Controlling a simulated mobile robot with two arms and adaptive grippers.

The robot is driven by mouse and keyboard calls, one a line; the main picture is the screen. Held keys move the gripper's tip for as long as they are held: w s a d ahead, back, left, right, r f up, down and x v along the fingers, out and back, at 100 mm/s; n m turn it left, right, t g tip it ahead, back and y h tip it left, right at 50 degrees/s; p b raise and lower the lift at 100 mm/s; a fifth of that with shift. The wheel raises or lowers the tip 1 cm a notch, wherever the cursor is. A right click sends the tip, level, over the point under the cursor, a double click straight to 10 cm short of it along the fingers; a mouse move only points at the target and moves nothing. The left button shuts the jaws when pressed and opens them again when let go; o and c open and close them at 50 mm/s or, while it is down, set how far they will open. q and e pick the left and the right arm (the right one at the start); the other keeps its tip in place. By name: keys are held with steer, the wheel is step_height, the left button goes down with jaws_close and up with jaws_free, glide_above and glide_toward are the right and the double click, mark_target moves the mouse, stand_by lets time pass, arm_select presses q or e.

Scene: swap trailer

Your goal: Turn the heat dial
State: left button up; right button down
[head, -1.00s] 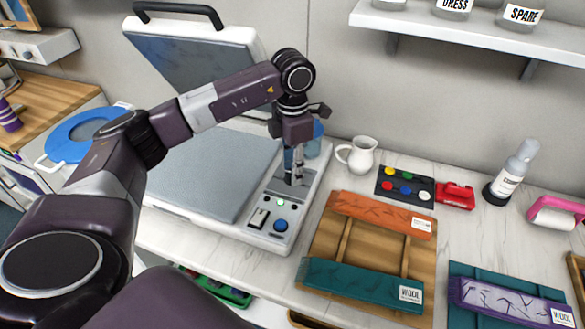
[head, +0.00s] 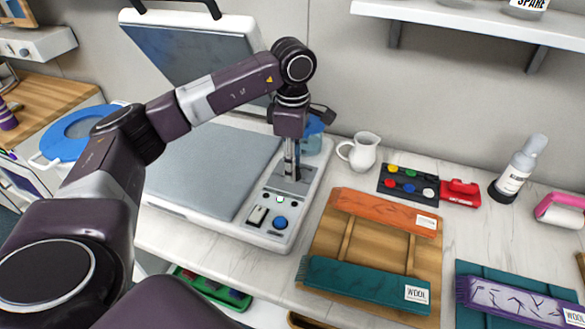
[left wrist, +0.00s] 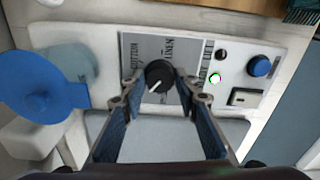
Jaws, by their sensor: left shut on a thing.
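The heat dial (left wrist: 158,78) is a black round knob with a white pointer line, on a grey panel printed with fabric names, COTTON and LINEN among them. In the left wrist view its pointer slants toward the lower left. My left gripper (left wrist: 158,89) has its two fingers on either side of the dial, shut on it. In the head view the left gripper (head: 291,172) points straight down at the panel of the heat press (head: 210,165), and the dial is hidden behind its fingers. My right gripper is not in view.
The press lid (head: 200,55) stands raised behind my arm. A blue-lidded cup (left wrist: 52,92) stands close to the dial. A white jug (head: 362,152) and a wooden board (head: 335,272) lie to the right.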

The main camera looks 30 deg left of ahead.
arm_select(q)
steer(key=shift+m+b, duration=0.55)
steer(key=shift+m, duration=1.55)
steer(key=shift+r, duration=0.1)
steer(key=o, duration=1.2)
steer(key=shift+c, duration=0.2)
step_height(320, 180, up, 12)
